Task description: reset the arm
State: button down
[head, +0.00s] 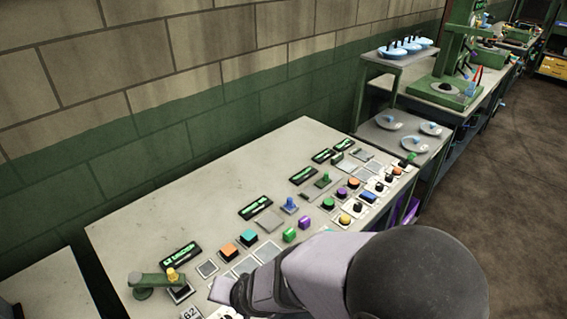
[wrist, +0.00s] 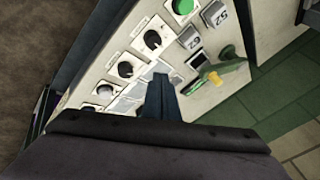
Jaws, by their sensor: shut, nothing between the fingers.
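My gripper (wrist: 161,88) shows in the wrist view as narrow dark fingers held together, with nothing between them. It is over the front part of a pale console table, among knobs and square plates. The height above the panel is hard to tell. In the head view my arm reaches in from the lower right, over the table's near edge, and the fingertips cannot be made out there. In the wrist view a green lever with a yellow end (wrist: 215,78) lies right of the fingers. The same lever (head: 155,281) is at the table's left end in the head view.
The console table (head: 140,225) carries several coloured buttons, a blue knob (head: 289,206) and dark label plates such as one (head: 180,254) near the lever. A brick wall (head: 200,100) stands behind. Side shelves with pale blue dishes (head: 388,122) are at the right. The table's back left is bare.

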jog(key=s+d+r+n+g+h, duration=0.1)
jog(key=s+d+g+h, duration=0.1)
jog(key=d, duration=1.1)
jog(key=s+d+n+g+h, duration=0.1)
jog(key=s+d, duration=0.4)
jog(key=d, duration=0.9)
jog(key=shift+s+r+g+h, duration=0.3)
jog(key=shift+r+g+h, duration=0.15)
jog(key=shift+g, duration=0.35)
